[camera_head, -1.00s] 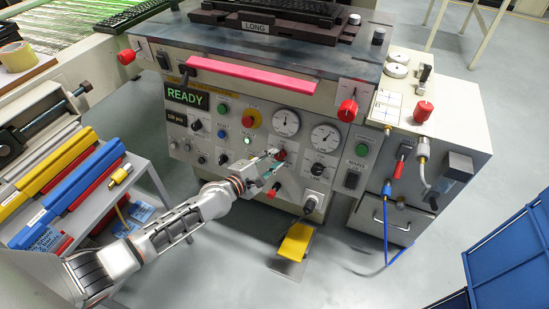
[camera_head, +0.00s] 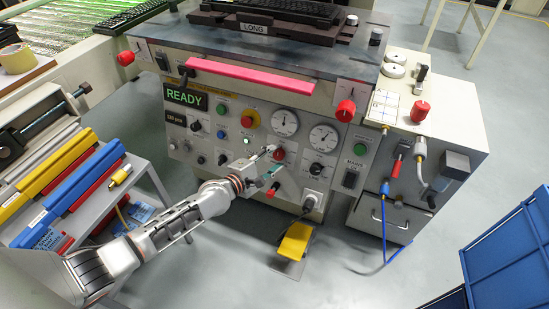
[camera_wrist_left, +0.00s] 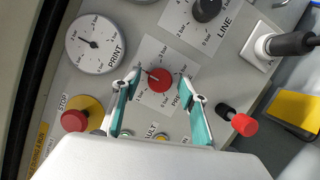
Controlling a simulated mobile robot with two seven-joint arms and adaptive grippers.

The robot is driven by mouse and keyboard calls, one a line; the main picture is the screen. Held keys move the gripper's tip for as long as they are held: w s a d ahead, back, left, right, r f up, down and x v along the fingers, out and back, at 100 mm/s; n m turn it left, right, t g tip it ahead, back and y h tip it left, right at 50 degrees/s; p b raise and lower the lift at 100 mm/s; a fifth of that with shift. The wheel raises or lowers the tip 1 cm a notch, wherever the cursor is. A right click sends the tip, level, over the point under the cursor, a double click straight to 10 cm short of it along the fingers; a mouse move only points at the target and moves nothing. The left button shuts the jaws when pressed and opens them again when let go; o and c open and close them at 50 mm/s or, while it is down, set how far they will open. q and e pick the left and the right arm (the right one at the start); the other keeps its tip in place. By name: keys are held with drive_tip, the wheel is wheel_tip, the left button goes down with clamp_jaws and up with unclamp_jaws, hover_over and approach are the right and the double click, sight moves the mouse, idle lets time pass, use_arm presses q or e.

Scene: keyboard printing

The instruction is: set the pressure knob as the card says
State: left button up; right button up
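The red pressure knob (camera_wrist_left: 160,79) sits on a white scale plate in the left wrist view, its dark pointer towards the upper left. The knob shows in the head view (camera_head: 279,154) below the gauges. My left gripper (camera_wrist_left: 165,85) is open and empty. Its teal fingers lie on either side of the knob in the picture, with gaps; the right finger partly hides the label. In the head view my left gripper (camera_head: 271,169) is just in front of the panel. I cannot pick out a readable setting card.
The PRINT gauge (camera_wrist_left: 95,44) and black LINE knob (camera_wrist_left: 206,9) are close by. A red-tipped lever (camera_wrist_left: 243,124) sticks out on the right, and a red stop button (camera_wrist_left: 74,120) on the left. A yellow pedal (camera_head: 296,241) stands on the floor below.

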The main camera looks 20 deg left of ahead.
use_arm(q)
drive_tip(key=shift+s, duration=0.1)
drive_tip(key=shift+s, duration=0.25)
drive_tip(key=v, duration=1.1)
drive_tip(key=shift+s, duration=0.15)
